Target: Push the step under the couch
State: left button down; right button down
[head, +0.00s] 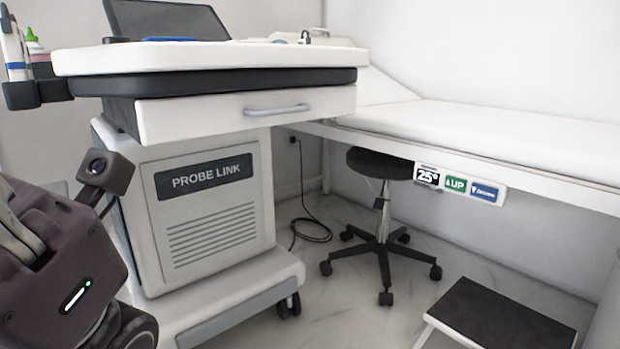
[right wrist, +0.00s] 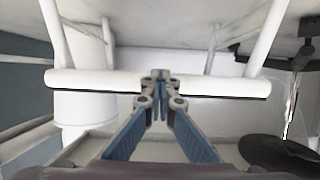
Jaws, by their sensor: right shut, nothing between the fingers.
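The step (head: 500,316), with a black top and white frame, stands on the floor at the bottom right of the head view, below the couch (head: 500,135). The couch is long and white. In the right wrist view, which looks upside down, the step's white edge (right wrist: 90,82) runs across the middle with its legs rising in the picture. My right gripper (right wrist: 160,77) is shut and empty, with its tips at the middle of that edge; I cannot tell whether they touch. My left gripper (head: 18,240) is at the left of the head view, its fingertips not clearly shown.
A wheeled stool (head: 382,225) stands partly under the couch, left of the step. A cart (head: 205,195) marked PROBE LINK fills the left and centre. A cable (head: 312,232) lies on the floor.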

aim_at(486, 345)
jog(key=shift+w+d+r+b, duration=0.1)
jog(key=shift+w+d+b, duration=0.5)
jog(key=shift+w+d, duration=0.3)
jog(key=shift+w+d+b, duration=0.55)
jog(key=shift+w+d, duration=0.15)
jog(key=shift+d, duration=0.4)
jog(key=shift+w+d+b, duration=1.1)
jog(key=shift+w+d, duration=0.05)
jog(key=shift+d, duration=0.25)
jog(key=shift+w+d+b, duration=1.1)
jog(key=shift+w+d, duration=0.05)
jog(key=shift+d, duration=0.25)
jog(key=shift+s+a+r+p, duration=0.1)
jog(key=shift+s+a+p, duration=0.15)
jog(key=shift+a+p, duration=0.15)
jog(key=s+a+p, duration=0.1)
jog(key=s+a, duration=0.1)
jog(key=shift+s+a+p, duration=0.1)
jog(key=shift+a+p, duration=0.2)
jog(key=shift+a, duration=0.05)
jog(key=shift+s+a, duration=0.6)
jog(key=shift+a, duration=0.1)
